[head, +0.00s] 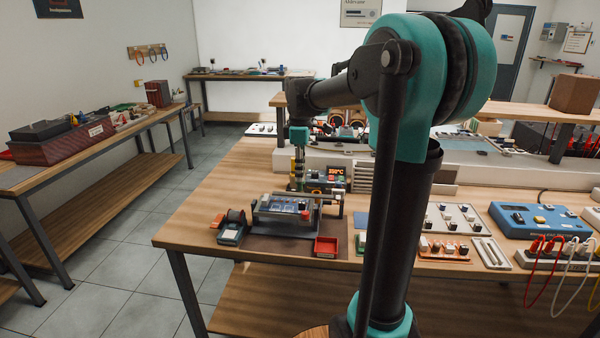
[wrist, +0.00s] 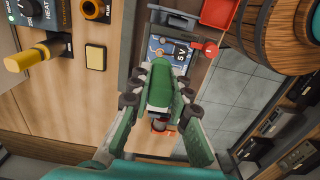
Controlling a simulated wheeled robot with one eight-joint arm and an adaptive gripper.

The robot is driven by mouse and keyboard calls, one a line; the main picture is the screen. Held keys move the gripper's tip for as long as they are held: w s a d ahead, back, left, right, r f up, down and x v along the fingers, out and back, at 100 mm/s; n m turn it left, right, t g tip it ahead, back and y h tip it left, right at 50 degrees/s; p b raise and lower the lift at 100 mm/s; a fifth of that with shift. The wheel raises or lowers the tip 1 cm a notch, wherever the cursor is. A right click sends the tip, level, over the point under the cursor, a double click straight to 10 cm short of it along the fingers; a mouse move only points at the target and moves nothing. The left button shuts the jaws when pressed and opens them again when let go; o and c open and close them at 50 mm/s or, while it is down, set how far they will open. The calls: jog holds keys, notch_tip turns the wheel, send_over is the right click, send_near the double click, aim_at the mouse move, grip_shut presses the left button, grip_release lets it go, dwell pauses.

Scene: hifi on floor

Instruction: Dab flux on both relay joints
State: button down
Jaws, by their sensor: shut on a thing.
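My gripper (head: 298,168) points down over the bench at the board holder (head: 284,227). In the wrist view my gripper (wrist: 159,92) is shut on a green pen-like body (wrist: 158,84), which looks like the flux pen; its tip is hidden. The blue circuit board (head: 284,205) is clamped in the holder. The relay joints are too small or hidden to make out. I cannot tell whether the pen touches the board.
A red tray (head: 326,247) stands at the holder's front right. A station with a lit display (head: 336,175) stands behind. Bare bench lies to the left.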

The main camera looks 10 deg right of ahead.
jog(key=shift+s+d+f, duration=0.15)
jog(key=shift+d+f, duration=0.4)
jog(key=shift+f, duration=0.35)
jog(key=shift+s+d+f, duration=0.15)
jog(key=shift+d+f, duration=0.35)
jog(key=shift+f, duration=0.4)
jog(key=shift+f, duration=0.4)
dwell(0.9)
jog(key=shift+r, duration=2.25)
